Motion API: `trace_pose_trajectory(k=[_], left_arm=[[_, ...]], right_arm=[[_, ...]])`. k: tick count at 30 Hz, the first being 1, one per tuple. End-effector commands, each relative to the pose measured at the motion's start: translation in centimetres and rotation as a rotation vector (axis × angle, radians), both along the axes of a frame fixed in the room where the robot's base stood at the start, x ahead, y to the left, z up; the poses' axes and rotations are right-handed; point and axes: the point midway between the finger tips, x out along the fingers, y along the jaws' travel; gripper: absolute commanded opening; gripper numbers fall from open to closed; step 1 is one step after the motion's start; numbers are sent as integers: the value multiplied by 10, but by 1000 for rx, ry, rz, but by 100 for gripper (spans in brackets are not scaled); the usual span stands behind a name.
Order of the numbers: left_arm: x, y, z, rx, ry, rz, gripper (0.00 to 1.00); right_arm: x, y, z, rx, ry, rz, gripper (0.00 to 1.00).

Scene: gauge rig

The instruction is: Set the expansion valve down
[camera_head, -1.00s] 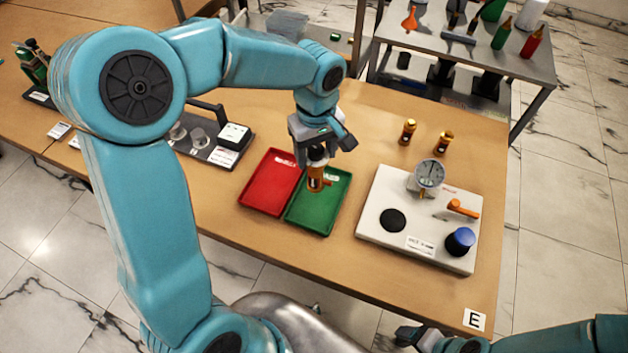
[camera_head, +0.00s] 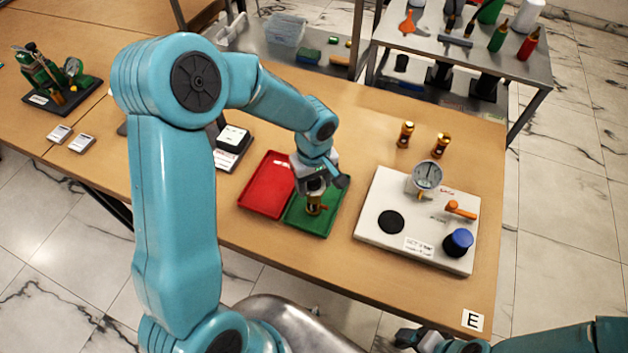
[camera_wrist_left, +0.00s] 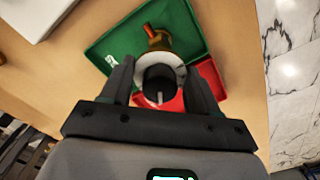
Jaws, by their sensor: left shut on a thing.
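The expansion valve (camera_head: 313,205) is a brass piece with an orange-brown side stub, held upright over the green tray (camera_head: 327,222). My left gripper (camera_head: 313,190) is shut on its upper part from above. The valve's lower end is at or just above the tray floor; I cannot tell whether it touches. In the left wrist view, the valve (camera_wrist_left: 158,72) shows its pale round top between the two dark fingers, with the stub pointing away over the green tray (camera_wrist_left: 185,25). My right gripper (camera_head: 408,338) is at the bottom edge, small and partly cut off.
A red tray (camera_head: 265,187) adjoins the green one on the left. A white gauge rig (camera_head: 400,240) with a dial, orange lever and blue knob stands to the right. Two more brass valves (camera_head: 405,134) (camera_head: 441,145) stand behind it. The table's front right is clear.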

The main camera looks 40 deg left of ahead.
Motion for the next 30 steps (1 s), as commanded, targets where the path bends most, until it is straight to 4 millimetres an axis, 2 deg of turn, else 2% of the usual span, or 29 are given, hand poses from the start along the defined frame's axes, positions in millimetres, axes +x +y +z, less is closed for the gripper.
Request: trace_pose_trajectory(k=[2,3,5,13,17,30], left_arm=[[0,0,-4,0,-1,0,0],[0,0,-2,0,0,0,70],[0,0,-2,0,0,0,86],[0,0,-1,0,0,0,86],[1,0,7,1,-3,0,86],[1,0,101,0,-4,-1,86]], right_arm=[[0,0,-5,0,0,0,78],[0,0,-3,0,0,0,78],[0,0,-3,0,0,0,78],[0,0,-2,0,0,0,78],[0,0,2,0,0,0,78],[0,0,-1,0,0,0,78]])
